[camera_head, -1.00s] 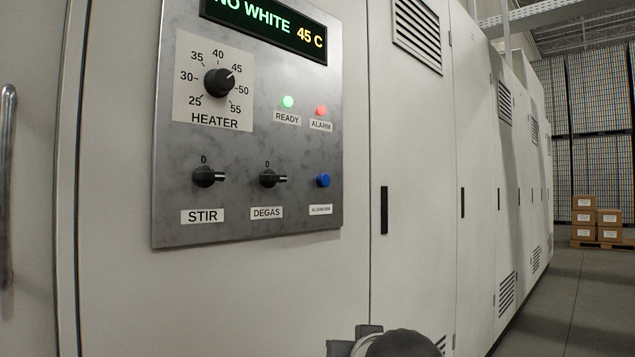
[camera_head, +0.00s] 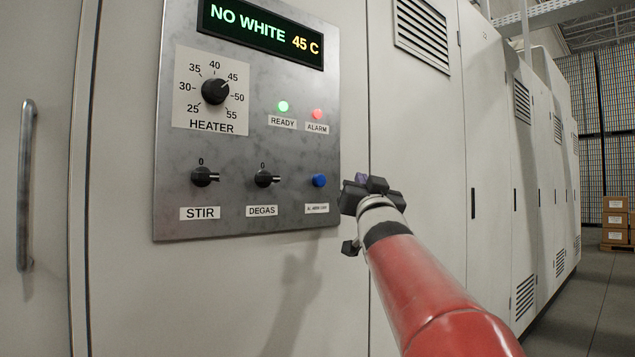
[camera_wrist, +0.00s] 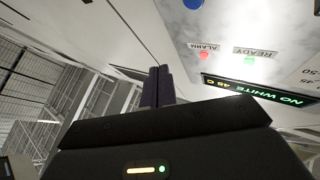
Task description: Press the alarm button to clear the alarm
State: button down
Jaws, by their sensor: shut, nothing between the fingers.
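The blue alarm button (camera_head: 319,181) sits at the lower right of the grey control panel (camera_head: 240,140), above a small label. It also shows at the top of the wrist view (camera_wrist: 192,3), which is upside down. The red alarm light (camera_head: 317,114) is lit above it. My gripper (camera_head: 362,178) is just right of the panel's edge, at about the button's height in the picture, and apart from the button. Its shut fingers show as a dark pair in the wrist view (camera_wrist: 158,86), with nothing between them.
The panel also has a heater dial (camera_head: 215,91), a stir knob (camera_head: 204,177) and a degas knob (camera_head: 266,179) left of the button. A display (camera_head: 262,32) reads "NO WHITE 45 C". A door handle (camera_head: 26,185) stands at far left. Open floor lies at right.

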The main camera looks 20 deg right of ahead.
jog(key=p, duration=0.3)
send_near(324, 179)
jog(key=shift+w+d+r, duration=0.65)
jog(key=shift+w+r, duration=0.25)
jog(key=shift+w, duration=0.05)
jog(key=shift+w+d+r, duration=0.65)
jog(key=shift+w+r, duration=0.2)
jog(key=shift+w, duration=0.1)
dwell(0.6)
jog(key=shift+w+a+p, duration=0.1)
jog(key=shift+w+p, duration=0.2)
jog(key=shift+w, duration=0.05)
jog(key=shift+w+a+p, duration=0.3)
jog(key=shift+w+p, duration=0.2)
jog(key=shift+w, duration=0.3)
dwell(0.9)
jog(key=shift+s, duration=0.1)
jog(key=shift+s+d+b, duration=0.2)
jog(key=shift+s+b, duration=0.3)
jog(key=shift+b, duration=0.1)
jog(key=shift+s+d+b, duration=0.2)
jog(key=shift+s+b, duration=0.35)
